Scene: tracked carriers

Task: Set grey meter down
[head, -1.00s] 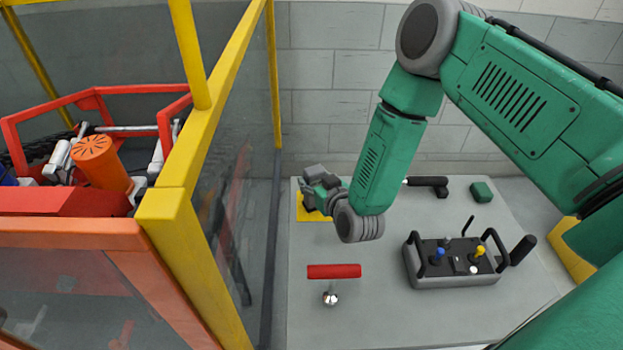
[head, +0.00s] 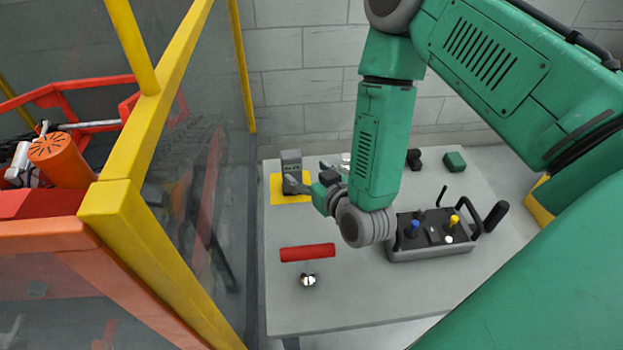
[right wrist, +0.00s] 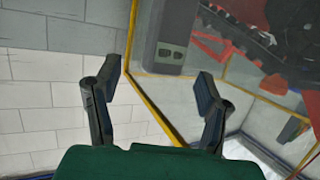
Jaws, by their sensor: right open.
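The grey meter (head: 291,165) stands upright on a yellow square (head: 278,190) at the far left corner of the grey table. My right gripper (head: 308,175) is open and empty, just to the right of the meter. One finger reaches near the meter's lower part; I cannot tell whether it touches. In the right wrist view both fingers of my right gripper (right wrist: 158,82) are spread wide with nothing between them. My left gripper is not in view.
A control box with levers (head: 440,245) and a green block (head: 455,162) are to the right. A yellow post frame (head: 140,150) and an orange carrier stand at left.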

